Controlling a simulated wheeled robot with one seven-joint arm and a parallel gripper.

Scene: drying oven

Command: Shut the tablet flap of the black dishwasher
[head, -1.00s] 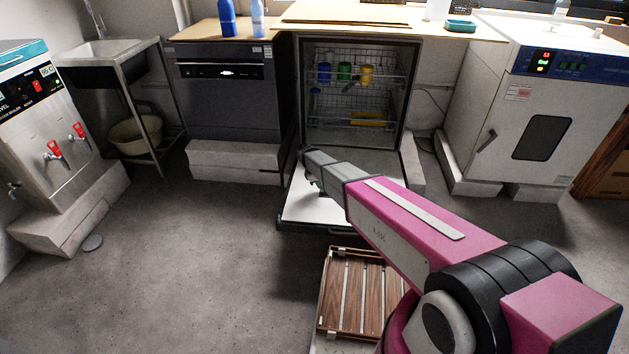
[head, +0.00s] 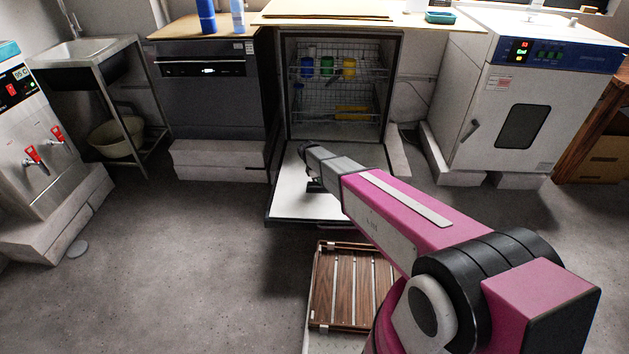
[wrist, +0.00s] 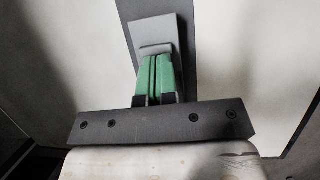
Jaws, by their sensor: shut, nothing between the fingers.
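The open dishwasher (head: 278,80) has its door lowered, and the door's pale inner face (head: 290,207) lies nearly flat. In the wrist view, a dark grey strip (wrist: 184,14) runs along the pale door, with a lighter grey, flap-like plate (wrist: 152,30) on it. I cannot tell whether this flap is flat or raised. My gripper (wrist: 154,62) is shut, its green fingers together and empty. Its tips overlap the lower part of the plate; contact is unclear. In the head view my arm reaches over the door and partly hides it.
A closed dark appliance (head: 210,105) stands left of the open dishwasher, and a white oven (head: 480,115) stands to its right. A slatted wooden piece (head: 335,290) lies in front of the door. Racks inside hold coloured cups (head: 327,66).

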